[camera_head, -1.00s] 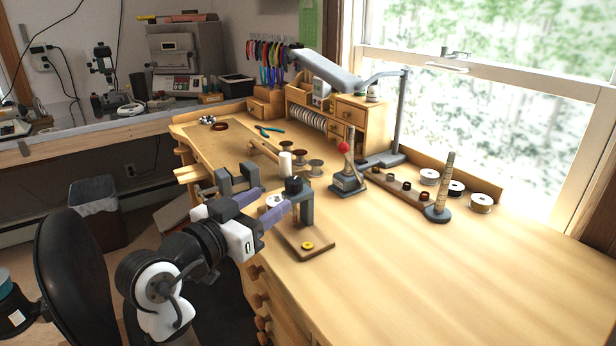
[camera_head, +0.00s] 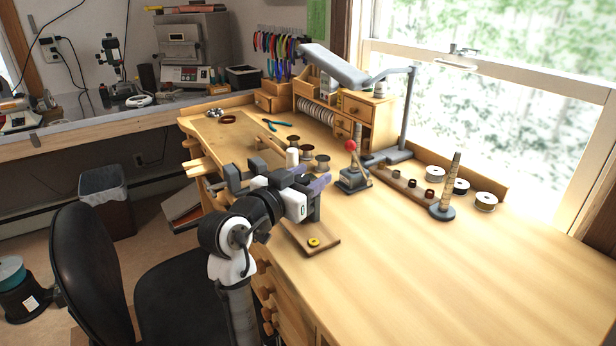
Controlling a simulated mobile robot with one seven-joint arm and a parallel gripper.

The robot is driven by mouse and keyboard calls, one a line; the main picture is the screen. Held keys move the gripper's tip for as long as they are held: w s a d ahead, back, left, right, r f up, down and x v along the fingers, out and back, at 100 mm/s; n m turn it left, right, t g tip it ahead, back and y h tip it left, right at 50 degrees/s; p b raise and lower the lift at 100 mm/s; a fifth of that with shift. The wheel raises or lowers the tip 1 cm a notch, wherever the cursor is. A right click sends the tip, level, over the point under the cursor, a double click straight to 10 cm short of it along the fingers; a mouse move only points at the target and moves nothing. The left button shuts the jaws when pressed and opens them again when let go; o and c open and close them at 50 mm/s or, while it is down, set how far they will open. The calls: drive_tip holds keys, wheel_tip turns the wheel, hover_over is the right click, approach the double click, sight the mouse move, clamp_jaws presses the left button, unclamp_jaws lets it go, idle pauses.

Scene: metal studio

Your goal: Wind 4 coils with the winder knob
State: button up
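The winder stands at the front left edge of the bench, a wooden base (camera_head: 328,244) with a grey post and a yellow piece (camera_head: 314,242) on the base. My gripper (camera_head: 318,182), with purple fingers, is at the top of the post and covers most of it. The dark knob on top is hidden behind my fingers, so I cannot tell whether they touch it or how far they are closed. Several small dark coils (camera_head: 411,188) sit on a wooden strip, right of the red-ball lever device (camera_head: 352,178).
White-and-dark spools (camera_head: 485,201) and a ringed cone (camera_head: 448,195) stand toward the window. Upright spools (camera_head: 322,163) stand behind my gripper. A lamp (camera_head: 335,65) overhangs the back. The right half of the bench is clear. A black chair (camera_head: 85,260) is at left.

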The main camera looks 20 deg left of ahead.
drive_tip(key=c, duration=0.8)
drive_tip(key=shift+o, duration=0.2)
drive_tip(key=shift+d+f+m+g+h+b, duration=0.15)
drive_tip(key=shift+m+g+h+b, duration=0.25)
drive_tip(key=shift+m+h+b, duration=0.6)
drive_tip(key=shift+s+d+m+g+h, duration=0.15)
drive_tip(key=shift+m+g+h, duration=0.5)
drive_tip(key=shift+h, duration=0.65)
drive_tip(key=o, duration=1)
drive_tip(key=b+v, duration=0.3)
drive_tip(key=v, duration=1.1)
